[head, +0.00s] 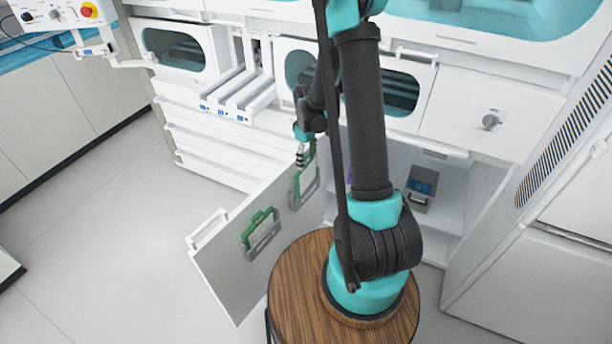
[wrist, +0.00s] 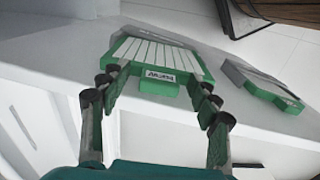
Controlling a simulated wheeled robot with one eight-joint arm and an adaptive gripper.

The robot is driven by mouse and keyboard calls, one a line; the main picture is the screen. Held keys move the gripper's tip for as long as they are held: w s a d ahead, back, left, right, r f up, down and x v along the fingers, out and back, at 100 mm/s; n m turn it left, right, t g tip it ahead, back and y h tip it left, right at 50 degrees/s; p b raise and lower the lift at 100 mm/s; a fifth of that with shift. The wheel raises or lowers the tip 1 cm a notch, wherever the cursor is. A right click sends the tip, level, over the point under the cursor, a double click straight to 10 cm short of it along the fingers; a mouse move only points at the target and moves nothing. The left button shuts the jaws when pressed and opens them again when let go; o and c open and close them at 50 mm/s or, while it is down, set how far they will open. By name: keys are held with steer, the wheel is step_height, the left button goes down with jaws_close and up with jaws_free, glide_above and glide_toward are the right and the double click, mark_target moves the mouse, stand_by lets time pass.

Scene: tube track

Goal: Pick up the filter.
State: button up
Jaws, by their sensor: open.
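Two green-framed filters hang in grey holders on the inside of an open white cabinet door in the head view. The farther filter (head: 304,168) is just below my gripper (head: 301,150); the nearer filter (head: 261,226) hangs closer to the door's handle. In the wrist view, one filter (wrist: 160,52) with white pleats and a labelled green tab lies straight ahead of my gripper (wrist: 158,82). My fingers are open, one on each side of the tab. I cannot tell whether they touch it. The other filter (wrist: 262,85) is to the right, outside the fingers.
The open door (head: 225,270) stands left of the round wooden stool top (head: 290,275) that carries my arm. A grey bin (head: 421,188) sits inside the cabinet. White drawers (head: 225,150) are behind the gripper. The floor at left is clear.

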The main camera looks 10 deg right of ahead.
steer(key=shift+c, duration=0.2)
jaws_close()
steer(key=shift+r, duration=0.15)
